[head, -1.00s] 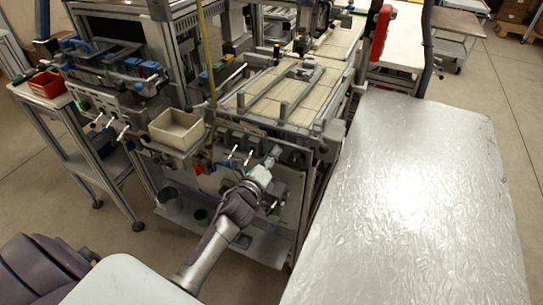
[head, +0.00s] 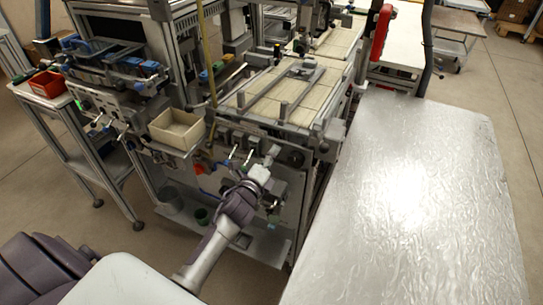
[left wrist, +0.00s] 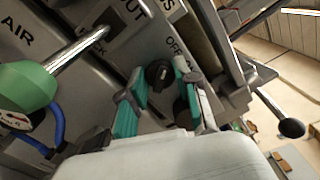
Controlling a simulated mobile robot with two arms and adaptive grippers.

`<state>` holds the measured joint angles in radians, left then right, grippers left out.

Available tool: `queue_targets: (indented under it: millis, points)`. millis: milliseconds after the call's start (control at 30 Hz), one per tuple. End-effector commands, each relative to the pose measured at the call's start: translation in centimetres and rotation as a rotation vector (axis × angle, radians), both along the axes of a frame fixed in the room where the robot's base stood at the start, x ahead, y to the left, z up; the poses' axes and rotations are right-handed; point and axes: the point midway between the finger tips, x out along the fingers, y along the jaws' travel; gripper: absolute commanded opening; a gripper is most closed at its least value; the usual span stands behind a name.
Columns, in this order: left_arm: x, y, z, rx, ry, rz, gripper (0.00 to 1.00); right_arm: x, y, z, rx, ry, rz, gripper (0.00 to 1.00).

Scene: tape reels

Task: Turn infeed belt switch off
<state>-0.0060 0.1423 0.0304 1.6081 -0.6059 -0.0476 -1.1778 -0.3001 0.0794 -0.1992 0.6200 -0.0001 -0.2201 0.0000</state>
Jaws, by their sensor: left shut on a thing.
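The infeed belt switch (left wrist: 158,74) is a small black rotary knob on the grey front panel, with the letters "OFF" printed beside it. My left gripper (left wrist: 159,92) has its teal-padded fingers on either side of this knob and is shut on it. In the head view, my left gripper (head: 271,155) reaches the machine's front panel below the belt frame; the knob is too small to make out there. A second dark knob (left wrist: 182,111) is partly hidden behind the right finger. My right gripper is out of view.
A green-ended metal lever (left wrist: 75,55) and blue tubing (left wrist: 48,145) are left of the fingers. A ball-ended rod (left wrist: 290,127) sticks out at the right. A beige bin (head: 177,129) hangs on the machine front. A bare silver table (head: 420,200) stands at the right.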

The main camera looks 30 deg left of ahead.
Motion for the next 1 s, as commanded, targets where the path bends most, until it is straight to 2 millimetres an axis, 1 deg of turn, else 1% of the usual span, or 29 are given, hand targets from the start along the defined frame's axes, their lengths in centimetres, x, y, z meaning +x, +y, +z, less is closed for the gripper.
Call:
queue_targets:
  millis: [33, 67, 100, 367, 467, 567, 800, 900, 1000]
  points:
    - [0.0, 0.0, -0.1, 0.0, 0.002, 0.002, 0.35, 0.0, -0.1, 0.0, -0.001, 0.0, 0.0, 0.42]
    - [0.0, 0.0, -0.1, 0.0, 0.002, 0.001, 0.4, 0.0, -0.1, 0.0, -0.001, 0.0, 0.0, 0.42]
    - [0.0, 0.0, -0.1, 0.0, 0.002, 0.001, 0.42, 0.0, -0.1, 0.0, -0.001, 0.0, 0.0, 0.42]
    - [-0.1, 0.0, 0.0, 0.001, 0.001, 0.0, 0.42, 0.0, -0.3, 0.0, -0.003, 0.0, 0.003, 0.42]
    - [-0.5, 0.0, -0.1, 0.001, 0.001, 0.0, 0.42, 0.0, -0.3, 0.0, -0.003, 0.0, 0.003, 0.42]
    - [-1.9, -0.1, -0.1, 0.002, 0.002, 0.0, 0.42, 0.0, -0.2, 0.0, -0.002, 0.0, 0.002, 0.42]
    - [-7.0, -0.4, -0.2, 0.0, 0.005, 0.002, 0.42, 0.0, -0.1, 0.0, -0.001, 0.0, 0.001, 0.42]
    - [-9.0, -0.5, -0.2, 0.0, 0.005, 0.002, 0.42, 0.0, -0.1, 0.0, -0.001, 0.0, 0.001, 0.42]
    - [-10.5, -0.6, -0.1, 0.0, 0.003, 0.001, 0.42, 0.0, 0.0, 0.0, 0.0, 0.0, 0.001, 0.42]
